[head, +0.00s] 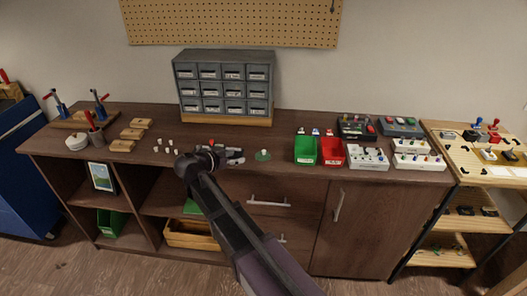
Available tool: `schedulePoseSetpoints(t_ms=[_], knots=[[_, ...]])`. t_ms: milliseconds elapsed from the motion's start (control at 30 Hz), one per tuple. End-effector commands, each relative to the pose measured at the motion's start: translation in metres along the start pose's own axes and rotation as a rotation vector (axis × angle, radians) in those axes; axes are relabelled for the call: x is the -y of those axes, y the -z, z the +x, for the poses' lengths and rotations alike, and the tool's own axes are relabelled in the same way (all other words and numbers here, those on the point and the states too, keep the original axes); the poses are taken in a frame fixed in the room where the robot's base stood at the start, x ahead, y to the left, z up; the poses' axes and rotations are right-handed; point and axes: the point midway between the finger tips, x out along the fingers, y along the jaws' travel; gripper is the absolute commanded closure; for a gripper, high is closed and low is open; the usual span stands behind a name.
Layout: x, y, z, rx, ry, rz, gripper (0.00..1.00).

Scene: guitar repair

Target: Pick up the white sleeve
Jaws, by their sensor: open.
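Several small white pieces (167,145) stand on the brown bench top, left of my gripper. Another small white piece (264,151) stands on a round green base (263,157) just right of my gripper. They are too small to tell which one is the white sleeve. My gripper (238,155) is open and low over the bench, pointing right toward the green base, with a gap between them. I see nothing held in it. My arm comes up from the lower right and hides part of the bench front.
A grey drawer cabinet (224,85) stands behind my gripper. A green bin (305,150) and a red bin (331,152) stand to the right, with white switch boxes (368,158) beyond. Wooden blocks (132,134) and a stack of white discs (76,142) lie at left.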

Motion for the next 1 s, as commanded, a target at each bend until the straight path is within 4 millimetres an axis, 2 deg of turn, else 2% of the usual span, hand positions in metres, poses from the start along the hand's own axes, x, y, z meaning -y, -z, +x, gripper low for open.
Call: schedulePoseSetpoints(t_ms=[267, 800, 1000], knots=[[0.002, -0.002, 0.005, 0.001, 0.003, -0.003, 0.38], [0.003, -0.004, 0.074, 0.001, 0.003, -0.004, 0.38], [0.003, -0.002, 0.082, 0.001, 0.006, -0.004, 0.38]])
